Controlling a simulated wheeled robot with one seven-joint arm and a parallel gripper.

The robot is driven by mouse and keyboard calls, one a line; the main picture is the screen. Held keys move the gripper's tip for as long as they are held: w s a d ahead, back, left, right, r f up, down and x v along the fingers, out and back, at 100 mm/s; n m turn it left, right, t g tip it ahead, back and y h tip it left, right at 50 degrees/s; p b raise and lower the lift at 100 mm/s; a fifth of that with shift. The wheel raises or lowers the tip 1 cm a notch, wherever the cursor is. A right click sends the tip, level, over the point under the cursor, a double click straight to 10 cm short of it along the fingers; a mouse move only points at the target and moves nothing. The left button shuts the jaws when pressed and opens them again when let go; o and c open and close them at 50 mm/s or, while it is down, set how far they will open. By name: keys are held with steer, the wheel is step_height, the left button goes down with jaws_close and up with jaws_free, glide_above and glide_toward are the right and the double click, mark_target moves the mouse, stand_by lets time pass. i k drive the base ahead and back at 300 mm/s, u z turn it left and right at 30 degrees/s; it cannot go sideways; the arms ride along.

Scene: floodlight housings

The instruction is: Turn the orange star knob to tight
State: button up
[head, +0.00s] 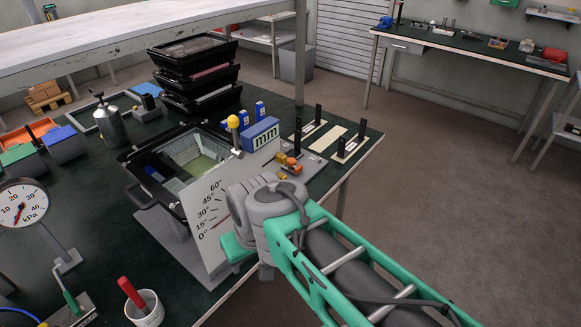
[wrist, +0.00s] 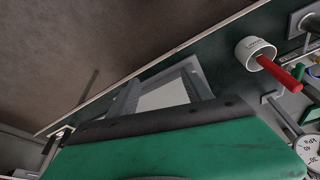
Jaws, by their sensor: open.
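The floodlight housing (head: 133,163) is a dark open frame with a pale interior, on the bench behind a white angle board (head: 205,200) marked 0° to 60°. I see nothing held.
A white cup (head: 146,308) with a red handle stands at the near edge. A pressure gauge (head: 24,205) stands at left. Black stacked trays (head: 195,75), a blue box (head: 260,134) and dark upright posts (head: 341,147) stand behind. Open floor lies to the right.

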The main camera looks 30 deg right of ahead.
mark_target(292, 162)
steer(key=u, duration=0.05)
steer(key=k, duration=1.15)
steer(key=z, duration=0.85)
steer(key=i, duration=1.3)
steer(key=z, duration=0.95)
steer(key=i, duration=0.65)
steer(key=u, duration=0.7)
